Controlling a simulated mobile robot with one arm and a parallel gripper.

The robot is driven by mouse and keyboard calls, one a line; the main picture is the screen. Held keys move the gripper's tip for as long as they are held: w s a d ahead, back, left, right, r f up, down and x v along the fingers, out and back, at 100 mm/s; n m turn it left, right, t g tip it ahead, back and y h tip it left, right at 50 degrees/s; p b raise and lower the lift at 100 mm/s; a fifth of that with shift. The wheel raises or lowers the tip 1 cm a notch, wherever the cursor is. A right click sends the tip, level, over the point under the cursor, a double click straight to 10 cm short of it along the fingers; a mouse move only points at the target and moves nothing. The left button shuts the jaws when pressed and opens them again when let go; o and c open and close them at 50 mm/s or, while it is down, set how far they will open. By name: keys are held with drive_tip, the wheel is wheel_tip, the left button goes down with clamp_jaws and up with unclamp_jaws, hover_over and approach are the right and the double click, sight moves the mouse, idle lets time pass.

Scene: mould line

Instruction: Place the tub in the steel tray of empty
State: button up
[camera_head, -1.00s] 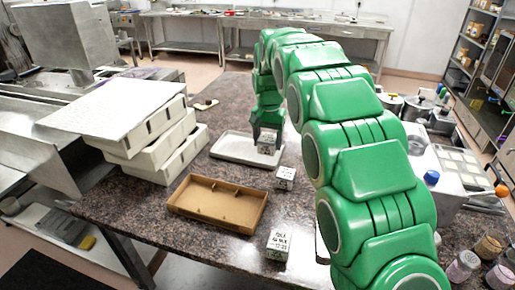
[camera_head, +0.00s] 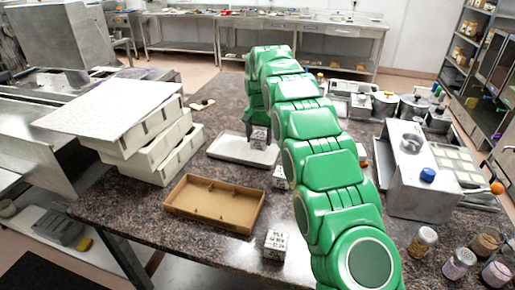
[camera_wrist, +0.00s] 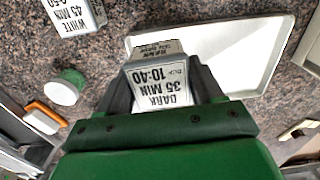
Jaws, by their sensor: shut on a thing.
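My gripper (camera_head: 257,126) is shut on a small pale tub with a printed label (camera_head: 260,137). In the wrist view the held tub (camera_wrist: 160,84) reads "DARK 35 MIN 10:40" and sits between the fingers (camera_wrist: 163,90). The shallow light grey tray (camera_head: 228,147) lies on the counter; in the wrist view it (camera_wrist: 245,48) is bare where visible. The tub shows over the tray's right part; whether it touches the tray I cannot tell. Two more labelled tubs stand on the counter, one near the tray (camera_head: 279,178), one in front (camera_head: 274,245).
A brown open box (camera_head: 190,208) lies in front of the tray. Stacked white crates (camera_head: 160,150) stand at the left. A grey metal machine (camera_head: 412,180) and several jars (camera_head: 422,241) stand at the right. In the wrist view a green-banded round container (camera_wrist: 62,90) lies at left.

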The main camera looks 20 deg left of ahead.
drive_tip(key=shift+w+a+f, duration=0.25)
drive_tip(key=shift+w+f, duration=0.25)
drive_tip(key=shift+f, duration=0.15)
drive_tip(key=shift+w+a+f, duration=0.3)
drive_tip(key=shift+w+f, duration=0.25)
drive_tip(key=shift+f, duration=0.15)
drive_tip(key=shift+w+a+f, duration=0.25)
drive_tip(key=shift+w+f, duration=0.25)
drive_tip(key=shift+f, duration=0.15)
drive_tip(key=shift+f, duration=0.15)
drive_tip(key=shift+w+a+f, duration=0.1)
drive_tip(key=shift+w+f, duration=0.1)
drive_tip(key=shift+f, duration=1.5)
drive_tip(key=o, duration=1.1)
drive_tip(key=shift+f, duration=0.1)
